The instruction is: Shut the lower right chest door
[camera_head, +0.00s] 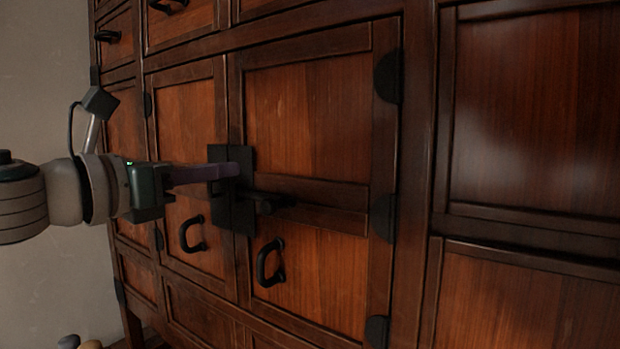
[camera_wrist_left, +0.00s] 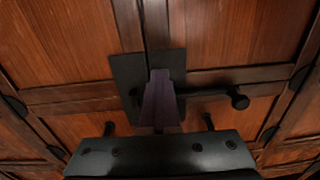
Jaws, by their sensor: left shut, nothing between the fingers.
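The lower right chest door (camera_head: 305,110) is a reddish-brown framed panel with black hinges on its right edge. It looks flush or almost flush with the frame; I cannot tell whether a small gap is left. It also shows in the left wrist view (camera_wrist_left: 236,35). Its black curved handle (camera_head: 268,264) hangs low near its left edge. A black latch plate with a bolt (camera_head: 268,202) spans the seam between the doors. My left gripper (camera_head: 236,169), with purple fingers, is shut and empty in front of the plate; contact is unclear. In the wrist view its fingers (camera_wrist_left: 160,98) cover part of the plate.
The left door (camera_head: 190,115) beside it looks shut and has its own black handle (camera_head: 192,235). Drawers with black pulls (camera_head: 108,36) sit above. Fixed-looking panels (camera_head: 540,110) stand to the right. A grey wall (camera_head: 45,90) is at the left, with open room before it.

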